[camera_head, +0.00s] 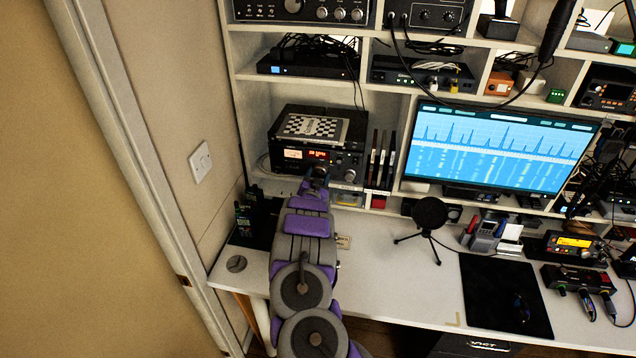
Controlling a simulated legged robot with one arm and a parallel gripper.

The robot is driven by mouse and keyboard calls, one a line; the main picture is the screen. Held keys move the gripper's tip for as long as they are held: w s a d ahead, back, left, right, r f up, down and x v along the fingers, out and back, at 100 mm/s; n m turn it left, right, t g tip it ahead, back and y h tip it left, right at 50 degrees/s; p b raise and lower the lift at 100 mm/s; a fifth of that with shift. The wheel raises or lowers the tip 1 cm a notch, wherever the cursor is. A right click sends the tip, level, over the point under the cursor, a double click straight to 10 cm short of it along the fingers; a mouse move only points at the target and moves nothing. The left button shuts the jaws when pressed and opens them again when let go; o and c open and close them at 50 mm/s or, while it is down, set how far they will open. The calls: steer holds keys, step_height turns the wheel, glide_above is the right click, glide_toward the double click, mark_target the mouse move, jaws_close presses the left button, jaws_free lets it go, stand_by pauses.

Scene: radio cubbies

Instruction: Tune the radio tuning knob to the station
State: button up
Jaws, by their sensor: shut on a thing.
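The black radio (269,158) sits in a cubby at the left of the shelf unit, with a lit yellow meter and a red display on its front. A black-and-white checkered board (312,128) lies on top of it. Smaller knobs (348,161) show at the right of its front. My gripper (317,174) reaches up from below to the lower middle of the radio's front. It is shut there on what seems to be the tuning knob, which the fingers hide. The exact grip is too small to make out.
A wall with a light switch (200,161) is close on the left. Handheld radios (244,220) stand left of my arm. A round microphone on a tripod (430,213), a monitor (495,146) and a black mat (505,296) are to the right.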

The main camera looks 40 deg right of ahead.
steer(key=shift+m, duration=0.4)
steer(key=o, duration=1)
steer(key=shift+o, duration=0.2)
steer(key=shift+s, duration=0.1)
steer(key=p+v, duration=0.3)
steer(key=v, duration=1.4)
steer(key=shift+a, duration=0.2)
